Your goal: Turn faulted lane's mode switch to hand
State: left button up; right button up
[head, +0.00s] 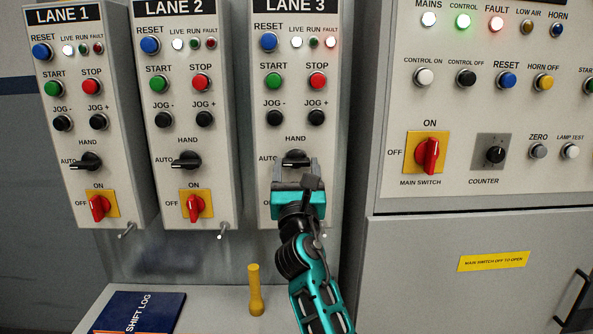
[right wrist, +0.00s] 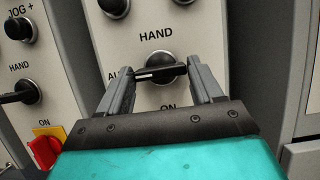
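The lane 3 panel (head: 340,120) has its red fault lamp (head: 330,42) lit brightly. Its black mode switch (head: 296,157) has its handle pointing left toward AUTO, with HAND printed above. My right gripper (head: 296,170) is in front of this switch and covers the panel below it. In the right wrist view, its two fingers (right wrist: 163,75) stand apart, one on each side of the switch (right wrist: 160,70). The handle lies across between them; I cannot tell whether either finger touches it. My left gripper is not in view.
Lane 1 (head: 70,130) and lane 2 (head: 178,130) panels stand to the left, their switches also toward AUTO. A main cabinet (head: 470,225) is close on the right. Below are a shift log (head: 135,312) and a yellow pin-like object (head: 255,285) on a ledge.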

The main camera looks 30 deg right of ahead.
jog(key=c, duration=0.6)
